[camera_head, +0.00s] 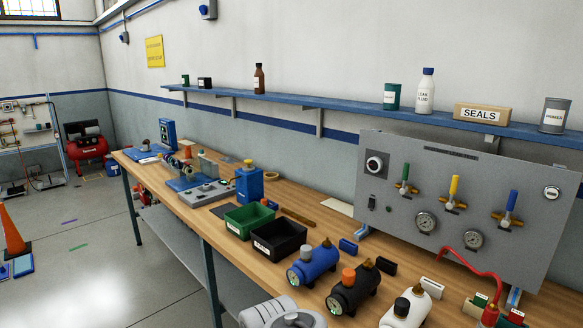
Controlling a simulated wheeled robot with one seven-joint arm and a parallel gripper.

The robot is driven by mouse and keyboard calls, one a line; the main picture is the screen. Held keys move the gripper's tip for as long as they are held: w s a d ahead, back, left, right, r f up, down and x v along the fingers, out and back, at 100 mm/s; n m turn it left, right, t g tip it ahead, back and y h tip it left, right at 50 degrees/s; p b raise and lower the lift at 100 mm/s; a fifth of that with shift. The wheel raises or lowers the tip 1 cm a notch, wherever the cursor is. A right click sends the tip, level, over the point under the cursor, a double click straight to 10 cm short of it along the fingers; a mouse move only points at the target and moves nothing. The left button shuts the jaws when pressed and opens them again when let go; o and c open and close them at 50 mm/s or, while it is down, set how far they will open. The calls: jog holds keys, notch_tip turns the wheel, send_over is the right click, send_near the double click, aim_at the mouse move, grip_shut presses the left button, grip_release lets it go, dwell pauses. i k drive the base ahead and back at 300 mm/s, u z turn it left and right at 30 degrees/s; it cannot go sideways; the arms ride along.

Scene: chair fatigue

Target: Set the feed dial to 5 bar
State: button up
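A grey upright panel (400,200) stands at the back right of the workbench. At its upper left is a round dark knob (374,165) on a square plate, which looks like the feed dial. Its markings and setting are too small to read. Two round gauges (426,222) (473,239) sit low on the panel; I cannot read their needles. My gripper is not in view. Pale rounded parts at the bottom edge look like my arm, well apart from the panel.
Green, yellow and blue valve handles (405,173) (454,188) (511,203) stick out from the panel. Blue, black and white cylinders (312,264) (354,291) (407,308) stand before it. A shelf (330,104) hangs above. Floor at left is mostly clear.

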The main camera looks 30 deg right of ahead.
aim_at(374, 165)
jog(key=u, duration=0.25)
jog(key=i, duration=1)
